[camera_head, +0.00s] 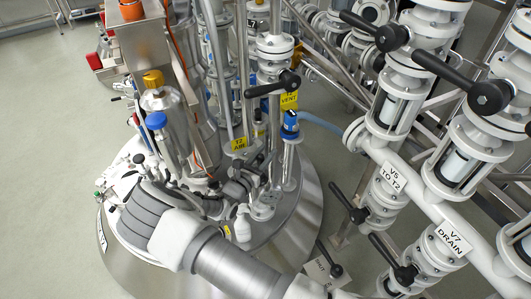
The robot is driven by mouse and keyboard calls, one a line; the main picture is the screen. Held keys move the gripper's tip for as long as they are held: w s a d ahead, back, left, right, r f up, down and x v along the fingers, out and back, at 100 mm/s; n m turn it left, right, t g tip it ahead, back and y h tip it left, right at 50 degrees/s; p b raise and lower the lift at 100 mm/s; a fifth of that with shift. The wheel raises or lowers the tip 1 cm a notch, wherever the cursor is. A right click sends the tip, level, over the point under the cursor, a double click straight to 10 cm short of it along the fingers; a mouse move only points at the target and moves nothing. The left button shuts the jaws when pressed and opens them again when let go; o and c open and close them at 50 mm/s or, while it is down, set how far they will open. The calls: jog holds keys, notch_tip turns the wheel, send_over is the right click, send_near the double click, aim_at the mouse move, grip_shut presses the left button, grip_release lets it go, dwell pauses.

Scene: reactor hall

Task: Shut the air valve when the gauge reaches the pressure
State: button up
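A yellow tag reading "AIR" (239,143) hangs among the pipes above the steel reactor lid (300,225). Dark valve parts (238,186) sit below this tag; I cannot tell whether the air valve's handle is turned open or shut. A second yellow tag reads "VENT" (289,100), with a long black lever (270,86) beside it. I cannot make out a gauge face or a pressure reading. My grey and white arm reaches in from the bottom over the lid. My gripper (208,205) seems to be near the dark valve parts, but its fingers cannot be made out clearly.
White flanged pipes with black levers crowd the right side, tagged "V5 TO 12" (391,178) and "V7 DRAIN" (453,241). A steel vessel with a yellow cap (153,79) and a blue knob (156,120) stand left of the pipes. Floor is clear at the left.

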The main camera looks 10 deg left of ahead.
grip_shut()
dwell(1.1)
